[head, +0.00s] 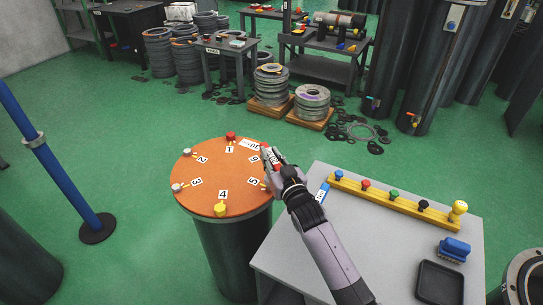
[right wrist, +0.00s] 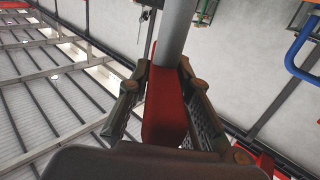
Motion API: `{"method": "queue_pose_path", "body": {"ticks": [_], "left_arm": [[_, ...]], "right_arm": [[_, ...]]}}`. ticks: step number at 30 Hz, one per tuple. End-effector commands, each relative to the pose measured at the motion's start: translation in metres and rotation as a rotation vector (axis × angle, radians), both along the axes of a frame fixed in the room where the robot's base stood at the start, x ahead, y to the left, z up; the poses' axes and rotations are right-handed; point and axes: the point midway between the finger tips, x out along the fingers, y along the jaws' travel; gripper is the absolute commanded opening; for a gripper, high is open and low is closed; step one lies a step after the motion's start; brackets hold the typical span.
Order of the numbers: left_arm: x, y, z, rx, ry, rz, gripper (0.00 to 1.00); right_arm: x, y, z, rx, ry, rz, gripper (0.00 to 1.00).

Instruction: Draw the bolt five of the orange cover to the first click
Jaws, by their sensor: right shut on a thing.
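The orange cover (head: 215,190) is a round disc on a dark drum, with numbers 1 to 6 around its face. The label five (head: 253,181) is at its right side; the bolt beside it is small and partly hidden by my arm. A red bolt head stands by 1, pale ones by 2 and 3, a yellow one by 4. My right gripper (head: 271,160) is above the cover's right edge, near labels 6 and 5. It is shut on a red handle (right wrist: 165,105) with a grey shaft (right wrist: 175,35). The shaft's far end is out of view. My left gripper is not in view.
A grey table (head: 340,240) stands right of the cover. It bears a yellow rack (head: 385,196) with coloured knobs, a blue block (head: 453,249) and a black tray (head: 440,283). A blue post (head: 50,160) stands at left.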

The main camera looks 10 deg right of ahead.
Motion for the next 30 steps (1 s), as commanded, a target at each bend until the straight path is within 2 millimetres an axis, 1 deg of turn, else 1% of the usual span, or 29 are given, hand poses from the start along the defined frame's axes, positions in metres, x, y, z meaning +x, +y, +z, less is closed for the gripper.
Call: {"method": "queue_pose_path", "body": {"ticks": [5,30], "left_arm": [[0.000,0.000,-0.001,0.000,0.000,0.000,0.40],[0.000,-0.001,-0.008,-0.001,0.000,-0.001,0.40]], "right_arm": [[0.000,0.000,0.001,0.001,-0.003,0.000,0.00],[0.000,0.000,-0.012,0.001,-0.003,0.000,0.00]]}}
